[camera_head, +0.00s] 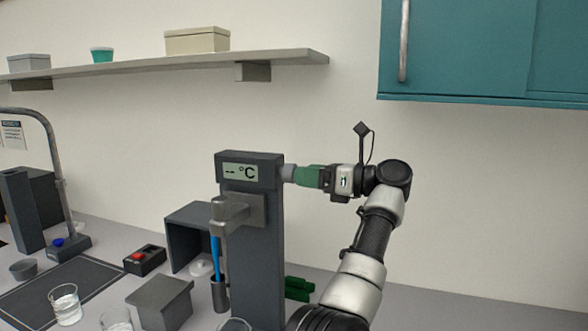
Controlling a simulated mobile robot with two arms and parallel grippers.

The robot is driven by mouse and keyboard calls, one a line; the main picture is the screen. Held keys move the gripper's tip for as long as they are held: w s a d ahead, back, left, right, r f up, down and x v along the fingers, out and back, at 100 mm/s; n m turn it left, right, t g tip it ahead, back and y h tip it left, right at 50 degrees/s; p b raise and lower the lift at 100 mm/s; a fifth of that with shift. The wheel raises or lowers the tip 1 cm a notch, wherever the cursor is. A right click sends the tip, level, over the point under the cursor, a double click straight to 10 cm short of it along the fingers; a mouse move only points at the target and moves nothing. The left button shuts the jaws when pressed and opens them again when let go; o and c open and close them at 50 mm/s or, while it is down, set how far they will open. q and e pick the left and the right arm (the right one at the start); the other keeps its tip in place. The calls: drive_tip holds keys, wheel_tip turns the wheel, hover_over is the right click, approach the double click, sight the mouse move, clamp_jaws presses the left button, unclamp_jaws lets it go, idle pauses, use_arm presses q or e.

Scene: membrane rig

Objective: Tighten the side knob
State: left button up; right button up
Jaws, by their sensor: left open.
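The side knob (288,172) is a small grey cylinder on the upper right side of a tall dark grey column (255,262). The column has a display (242,172) reading "-- °C". My left gripper (300,175), with green fingers, is level with the knob and points left at it. The fingers are open, with their tips at the knob's outer end. I cannot tell whether they touch it, and part of the knob may be hidden by them. My right gripper is not in view.
A grey clamp (235,210) on the column holds a blue rod (215,255). A box with a red button (144,260) and glass beakers (65,303) stand left. A shelf (170,65) and teal cabinet (470,50) hang above.

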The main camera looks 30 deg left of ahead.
sight(288, 173)
use_arm(q)
drive_tip(key=shift+p+x, duration=0.4)
drive_tip(key=shift+x, duration=1.5)
drive_tip(key=c, duration=0.9)
